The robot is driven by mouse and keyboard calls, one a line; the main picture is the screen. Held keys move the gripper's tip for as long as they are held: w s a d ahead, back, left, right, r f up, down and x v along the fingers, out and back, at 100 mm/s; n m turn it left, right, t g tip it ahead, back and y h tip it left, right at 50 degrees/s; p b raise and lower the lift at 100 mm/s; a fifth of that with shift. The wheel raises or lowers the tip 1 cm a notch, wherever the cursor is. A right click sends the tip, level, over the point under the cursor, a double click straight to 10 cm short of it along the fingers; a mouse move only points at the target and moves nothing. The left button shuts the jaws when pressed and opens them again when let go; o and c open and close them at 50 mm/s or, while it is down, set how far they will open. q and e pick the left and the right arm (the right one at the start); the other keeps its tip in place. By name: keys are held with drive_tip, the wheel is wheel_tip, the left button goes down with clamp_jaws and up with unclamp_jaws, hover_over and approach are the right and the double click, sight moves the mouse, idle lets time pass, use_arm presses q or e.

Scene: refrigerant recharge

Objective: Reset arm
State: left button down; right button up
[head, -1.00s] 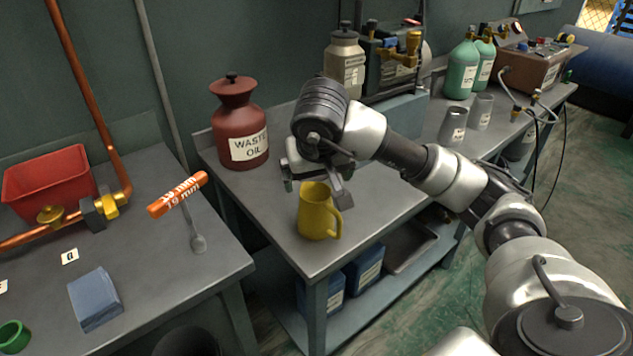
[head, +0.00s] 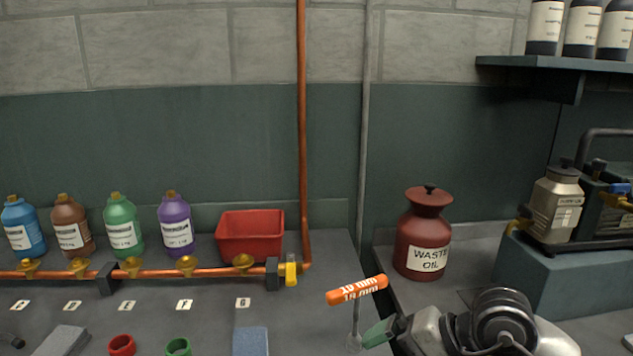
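My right arm comes in at the bottom right. Its gripper (head: 380,334) points left, and one green fingertip shows near the gap between the two benches. The other finger is not clearly visible, so I cannot tell its opening or whether it holds anything. My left gripper is not in view.
A red waste oil jar (head: 424,240) stands on the right bench behind my arm. A red bin (head: 250,235), a copper pipe with brass valves (head: 187,264) and several bottles (head: 121,228) line the left bench. A blue block (head: 250,342) lies in front.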

drive_tip(key=s+a+r+m+y, duration=0.4)
drive_tip(key=a+r+m+y, duration=0.25)
drive_tip(key=y, duration=0.25)
drive_tip(key=w+d+r+m+t+y, duration=0.2)
drive_tip(key=d+r+m+t, duration=0.1)
drive_tip(key=m+t, duration=1.15)
drive_tip(key=d+f+m+h, duration=0.65)
drive_tip(key=m+h, duration=0.35)
drive_tip(key=m, duration=0.6)
drive_tip(key=d+f+m+h, duration=0.6)
drive_tip(key=f+m+h, duration=0.3)
drive_tip(key=m, duration=0.8)
drive_tip(key=s+f+m+g, duration=1)
drive_tip(key=s+f+g, duration=0.4)
drive_tip(key=s+f, duration=0.3)
wheel_tip(320, 180, down, 19)
drive_tip(key=p, duration=0.4)
drive_tip(key=s+d+f+g+p, duration=0.2)
drive_tip(key=s+f+p, duration=0.1)
drive_tip(key=s+f, duration=1)
drive_tip(key=s, duration=0.4)
drive_tip(key=shift+s+d+f+h+p, duration=0.2)
drive_tip(key=shift+f+h+p, duration=0.1)
drive_tip(key=shift+f+p, duration=0.1)
